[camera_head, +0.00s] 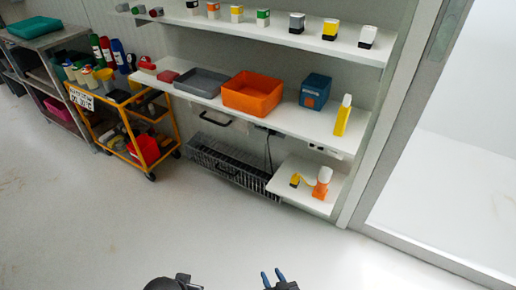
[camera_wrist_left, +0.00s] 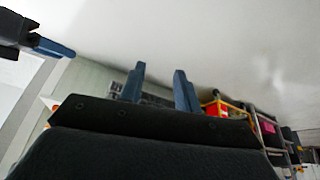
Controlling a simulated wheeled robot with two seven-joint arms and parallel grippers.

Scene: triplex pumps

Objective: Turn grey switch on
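My right gripper (camera_head: 273,276) is at the bottom of the head view, open and empty, far from the shelf. My left gripper shows in the left wrist view with two blue fingers apart and nothing between them (camera_wrist_left: 160,86). In the head view only a dark part of my left arm shows at the bottom. The right gripper's blue finger also shows in the left wrist view (camera_wrist_left: 50,47).
Similar coloured blocks line the top shelf (camera_head: 330,45). The middle shelf holds a grey tray (camera_head: 201,82), orange bin (camera_head: 252,94) and blue box (camera_head: 314,91). An orange cart (camera_head: 127,120) stands left. A doorway is right. The floor (camera_head: 200,230) before me is clear.

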